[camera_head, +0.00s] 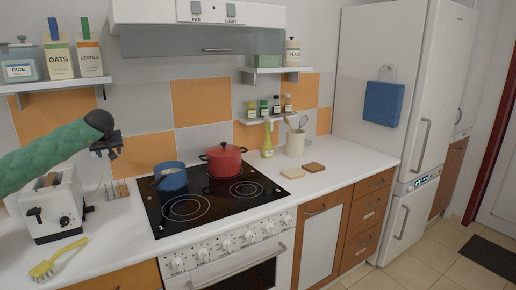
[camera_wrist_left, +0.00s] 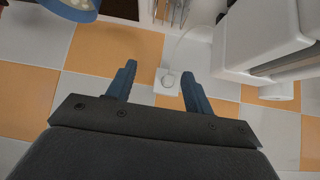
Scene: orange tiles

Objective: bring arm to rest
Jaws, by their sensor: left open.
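My left arm, in a green sleeve, comes in from the left in the head view. My left gripper (camera_head: 108,146) hangs in the air above the toaster and in front of the tiled wall. In the left wrist view the two blue fingers of the left gripper (camera_wrist_left: 155,85) are spread apart with nothing between them. Behind them is a white wall socket (camera_wrist_left: 167,81) on the orange and white tiles. My right gripper is not in view.
A white toaster (camera_head: 50,207) stands below my left gripper. A blue pot (camera_head: 171,178) and a red pot (camera_head: 222,160) stand on the black cooktop (camera_head: 160,213). A yellow brush (camera_head: 55,262) lies at the counter's front left. A shelf (camera_head: 50,85) with jars is above my arm.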

